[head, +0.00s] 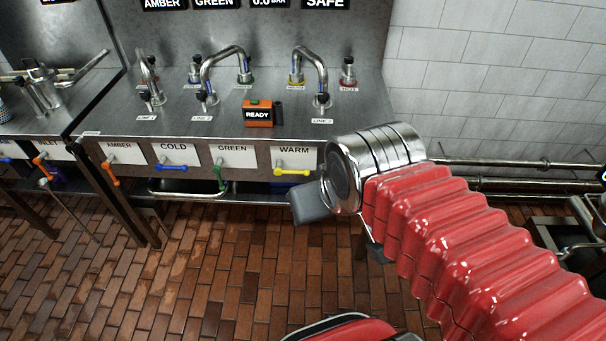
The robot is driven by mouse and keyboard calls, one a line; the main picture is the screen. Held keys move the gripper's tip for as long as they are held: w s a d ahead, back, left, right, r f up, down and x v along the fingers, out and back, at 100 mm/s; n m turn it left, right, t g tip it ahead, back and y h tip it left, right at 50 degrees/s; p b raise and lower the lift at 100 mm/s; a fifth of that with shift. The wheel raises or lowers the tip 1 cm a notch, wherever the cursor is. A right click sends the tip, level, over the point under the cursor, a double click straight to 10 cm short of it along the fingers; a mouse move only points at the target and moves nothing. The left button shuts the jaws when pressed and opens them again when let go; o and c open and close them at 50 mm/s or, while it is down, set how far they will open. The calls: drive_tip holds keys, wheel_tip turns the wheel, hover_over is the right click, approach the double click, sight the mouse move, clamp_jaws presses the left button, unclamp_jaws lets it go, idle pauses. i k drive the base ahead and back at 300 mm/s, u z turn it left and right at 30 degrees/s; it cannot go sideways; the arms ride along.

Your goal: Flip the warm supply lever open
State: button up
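The warm supply lever is a yellow handle (293,172) under the white label WARM (294,153) on the front of the steel counter. It lies level, stretching right from its pivot. My gripper (310,204) shows as a dark grey block below and right of the yellow lever, partly behind the silver wrist. It appears apart from the lever, but the depth gap is hard to judge. The fingertips cannot be made out clearly, and nothing is seen held.
A level blue lever (172,167) sits under COLD. An orange lever (112,174) under AMBER and a green lever (219,178) under GREEN hang down. A READY box (258,113) and curved pipes stand on the counter (190,120). The brick floor (180,280) in front is clear.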

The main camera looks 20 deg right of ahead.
sight(295, 172)
drive_tip(key=z, duration=0.25)
drive_tip(key=i, duration=1)
drive_tip(key=z, duration=2.15)
drive_tip(key=k, duration=0.2)
drive_tip(key=z, duration=0.1)
